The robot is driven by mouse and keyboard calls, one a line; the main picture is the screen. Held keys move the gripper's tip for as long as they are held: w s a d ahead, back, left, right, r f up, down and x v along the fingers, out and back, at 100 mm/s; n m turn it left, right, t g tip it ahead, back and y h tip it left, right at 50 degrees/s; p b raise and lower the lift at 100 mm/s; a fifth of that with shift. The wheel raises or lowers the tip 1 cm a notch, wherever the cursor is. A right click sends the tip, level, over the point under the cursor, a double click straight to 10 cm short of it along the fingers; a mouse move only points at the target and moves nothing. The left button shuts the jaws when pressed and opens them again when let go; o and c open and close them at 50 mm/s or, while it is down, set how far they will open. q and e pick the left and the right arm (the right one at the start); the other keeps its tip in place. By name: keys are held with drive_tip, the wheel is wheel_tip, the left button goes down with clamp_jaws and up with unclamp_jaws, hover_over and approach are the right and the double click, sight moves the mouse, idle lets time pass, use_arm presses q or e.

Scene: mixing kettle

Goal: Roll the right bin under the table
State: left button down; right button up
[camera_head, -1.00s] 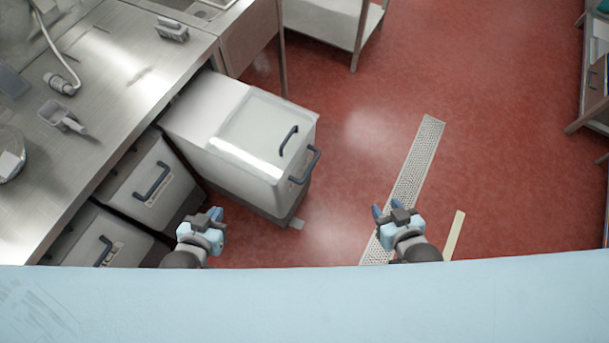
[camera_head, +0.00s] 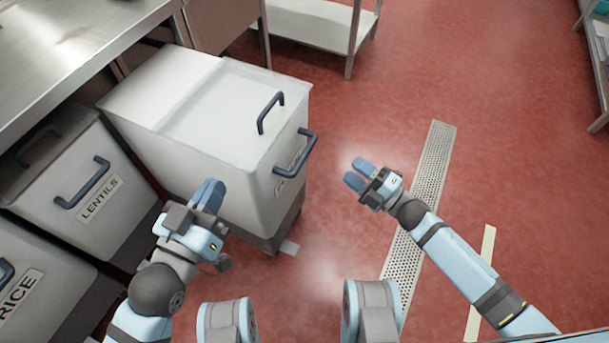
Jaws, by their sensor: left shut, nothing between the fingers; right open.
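The right bin (camera_head: 225,145) is a white box with a grey base, standing partly out from under the steel table (camera_head: 60,60). It has a dark handle (camera_head: 296,152) on its front and another dark handle (camera_head: 270,112) on its lid. A label on its front is partly hidden by the front handle. My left gripper (camera_head: 209,195) is shut and empty, in front of the bin's lower left side in the picture. My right gripper (camera_head: 357,174) is open and empty, over the floor to the right of the front handle, apart from it.
The lentils bin (camera_head: 100,205) and the rice bin (camera_head: 30,290) stand under the table to the left. A drain grate (camera_head: 425,190) runs along the red floor at right. A shelf rack (camera_head: 310,25) stands at the back.

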sight(304, 153)
wheel_tip(304, 153, down, 5)
drive_tip(key=w+n+g+y+b, duration=0.2)
drive_tip(key=n+g+b, duration=0.1)
drive_tip(key=n+b, duration=0.15)
use_arm(q)
drive_tip(key=shift+g+h, duration=0.4)
drive_tip(key=shift+h, duration=0.2)
drive_tip(key=f, duration=0.1)
drive_tip(key=f+b, duration=0.1)
drive_tip(key=f, duration=0.1)
drive_tip(key=d+f+b, duration=0.1)
drive_tip(key=f, duration=0.1)
drive_tip(key=shift+s+f, duration=0.1)
drive_tip(key=shift+s, duration=0.25)
use_arm(e)
drive_tip(key=shift+n, duration=0.35)
drive_tip(key=x, duration=1.3)
drive_tip(key=shift+s+a, duration=0.25)
drive_tip(key=shift+a, duration=0.1)
drive_tip(key=shift+c, duration=0.3)
use_arm(q)
drive_tip(key=shift+w+m, duration=0.1)
drive_tip(key=shift+m, duration=0.2)
use_arm(e)
clamp_jaws()
